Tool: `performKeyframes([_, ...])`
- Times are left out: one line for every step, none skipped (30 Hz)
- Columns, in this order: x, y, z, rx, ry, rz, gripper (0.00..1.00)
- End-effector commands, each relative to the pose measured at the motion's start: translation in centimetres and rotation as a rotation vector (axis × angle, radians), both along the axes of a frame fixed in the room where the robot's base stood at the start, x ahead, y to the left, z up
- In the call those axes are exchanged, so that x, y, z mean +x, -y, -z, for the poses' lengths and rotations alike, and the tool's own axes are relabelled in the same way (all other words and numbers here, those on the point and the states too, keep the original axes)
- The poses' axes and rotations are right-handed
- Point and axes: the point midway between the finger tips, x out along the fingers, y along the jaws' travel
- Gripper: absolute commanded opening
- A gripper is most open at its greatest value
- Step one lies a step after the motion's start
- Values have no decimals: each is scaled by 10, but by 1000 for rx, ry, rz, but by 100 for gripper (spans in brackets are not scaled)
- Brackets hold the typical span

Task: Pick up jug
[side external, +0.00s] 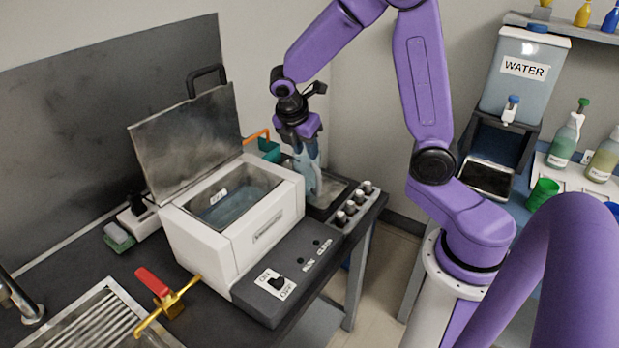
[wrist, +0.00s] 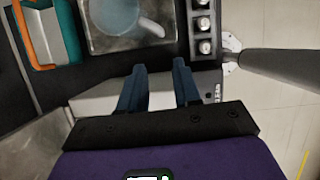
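The jug (wrist: 118,14) is pale blue and translucent, with a handle on its right side. It stands on a metal plate (wrist: 105,45) at the top of the wrist view, and its upper part is cut off by the frame. In the side external view, a pale blue shape that appears to be the jug (side external: 313,183) is just below my gripper (side external: 305,150), partly overlapped by it. My gripper's two blue fingers (wrist: 159,68) are spread apart with nothing between them. In the wrist view the jug lies beyond the fingertips.
A white bath (side external: 235,205) with a raised metal lid (side external: 187,140) stands beside the plate. A teal container with an orange handle (wrist: 50,35) is close on the left in the wrist view. Several knobs (wrist: 204,24) line the plate's right side. A water tank (side external: 522,75) is at right.

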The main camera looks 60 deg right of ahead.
Motion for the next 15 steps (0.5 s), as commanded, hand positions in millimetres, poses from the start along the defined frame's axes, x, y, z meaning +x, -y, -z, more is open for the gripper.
performKeyframes([1,2,3,-2,-4,-2,33])
performKeyframes([1,4,6,-2,-5,-2,33])
performKeyframes([1,6,11,-3,-7,-1,33])
performKeyframes([1,8,15,-3,-7,-1,33])
performKeyframes([0,10,20,-4,-9,-2,33])
performKeyframes([0,12,27,-2,-10,0,33])
performKeyframes([0,15,32,-2,-10,0,33])
performKeyframes([0,16,37,-3,-9,-1,33])
performKeyframes([1,19,44,-3,-9,-1,33])
performKeyframes([0,21,48,-3,-8,0,33])
performKeyframes([0,23,53,-1,-9,-1,33])
performKeyframes([1,25,59,-2,-8,-1,33])
performKeyframes([1,27,64,-2,-8,-1,33])
performKeyframes([1,29,68,-2,-7,1,33])
performKeyframes([1,32,74,-1,-8,0,33])
